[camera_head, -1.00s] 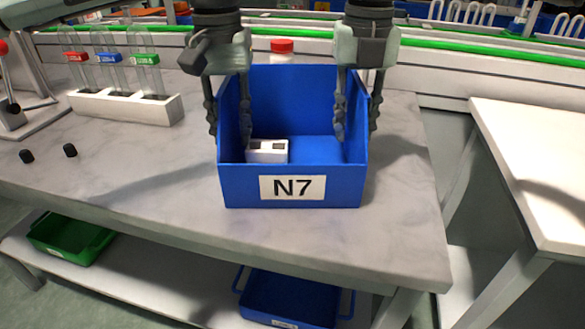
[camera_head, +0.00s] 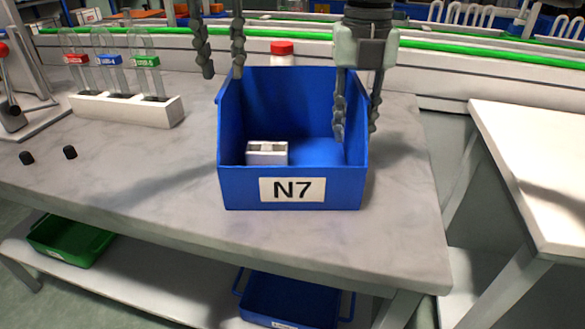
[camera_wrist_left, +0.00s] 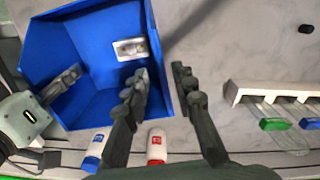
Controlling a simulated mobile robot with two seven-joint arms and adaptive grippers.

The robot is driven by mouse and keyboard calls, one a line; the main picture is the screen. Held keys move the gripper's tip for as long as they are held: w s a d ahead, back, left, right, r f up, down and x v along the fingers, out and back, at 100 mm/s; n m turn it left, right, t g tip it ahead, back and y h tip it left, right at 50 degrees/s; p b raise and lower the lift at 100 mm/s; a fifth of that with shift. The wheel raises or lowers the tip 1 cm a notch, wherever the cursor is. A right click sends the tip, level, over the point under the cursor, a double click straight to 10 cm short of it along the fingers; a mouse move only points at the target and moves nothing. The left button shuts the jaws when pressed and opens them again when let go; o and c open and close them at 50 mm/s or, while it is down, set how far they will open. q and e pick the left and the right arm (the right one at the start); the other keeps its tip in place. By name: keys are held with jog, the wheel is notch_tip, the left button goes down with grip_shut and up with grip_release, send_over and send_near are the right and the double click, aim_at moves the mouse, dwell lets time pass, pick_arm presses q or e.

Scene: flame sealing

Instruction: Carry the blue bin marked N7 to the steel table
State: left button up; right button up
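The blue bin (camera_head: 228,190) marked N7 stands upright on the marble-topped bench, with a small white box (camera_head: 266,153) inside. My left gripper (camera_head: 222,75) is open and empty, raised above the bin's left wall. In the left wrist view its fingers (camera_wrist_left: 160,85) are spread near that wall. My right gripper (camera_head: 356,130) is open around the bin's right wall, one finger inside and one outside, with gaps visible. One of its fingers shows inside the bin in the left wrist view. A pale-topped table (camera_head: 535,160) with metal legs stands at the right; I cannot tell its material.
A white rack (camera_head: 125,110) with capped tubes stands at the bench's left. Two black caps (camera_head: 70,152) lie before it. A red-capped bottle (camera_head: 282,48) stands behind the bin. Green (camera_head: 70,243) and blue (camera_head: 290,298) bins sit on the lower shelf. A gap separates bench and right table.

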notch_tip(320, 180, up, 12)
jog(key=shift+f, duration=0.1)
dwell(0.4)
